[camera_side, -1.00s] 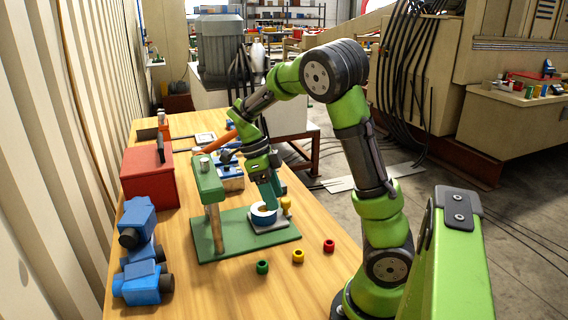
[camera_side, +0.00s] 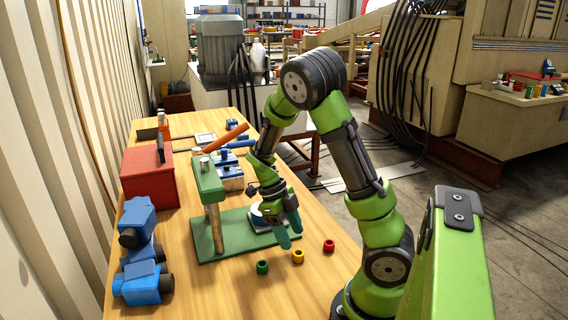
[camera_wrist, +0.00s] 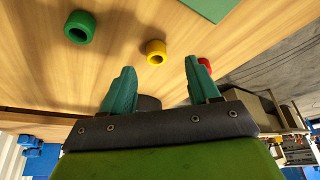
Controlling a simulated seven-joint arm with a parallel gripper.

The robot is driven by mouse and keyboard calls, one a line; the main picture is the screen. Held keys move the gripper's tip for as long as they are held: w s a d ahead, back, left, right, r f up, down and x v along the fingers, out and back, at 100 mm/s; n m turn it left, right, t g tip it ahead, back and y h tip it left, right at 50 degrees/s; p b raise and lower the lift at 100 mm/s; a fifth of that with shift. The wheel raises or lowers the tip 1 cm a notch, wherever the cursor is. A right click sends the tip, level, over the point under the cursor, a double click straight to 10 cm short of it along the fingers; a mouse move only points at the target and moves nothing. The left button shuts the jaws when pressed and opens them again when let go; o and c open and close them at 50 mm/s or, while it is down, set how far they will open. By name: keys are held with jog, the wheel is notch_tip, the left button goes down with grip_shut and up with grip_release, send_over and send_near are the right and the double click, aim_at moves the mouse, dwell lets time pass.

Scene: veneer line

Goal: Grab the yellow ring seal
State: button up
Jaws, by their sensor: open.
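The yellow ring seal (camera_side: 298,256) lies on the wooden bench between a green ring (camera_side: 262,267) and a red ring (camera_side: 328,246). My gripper (camera_side: 290,234) points down with its teal fingers apart and empty, above the bench and just behind the yellow ring. In the wrist view the yellow ring (camera_wrist: 155,52) lies beyond the gap between the fingertips (camera_wrist: 160,68), with its dark bore showing. There the green ring (camera_wrist: 80,27) is to the left and the red ring (camera_wrist: 198,66) is close to the right finger. Nothing touches the yellow ring.
A green press stand (camera_side: 208,190) on a green base plate (camera_side: 212,247) stands behind and left of the rings. A white-and-blue round part (camera_side: 257,212) on it is partly hidden by my gripper. A blue machine part (camera_side: 140,285) is at left. The bench front is clear.

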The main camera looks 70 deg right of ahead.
aim_at(297, 252)
jog(key=x, duration=0.5)
jog(key=shift+s+a+f, duration=0.1)
jog(key=shift+a, duration=0.2)
jog(key=c, duration=1.1)
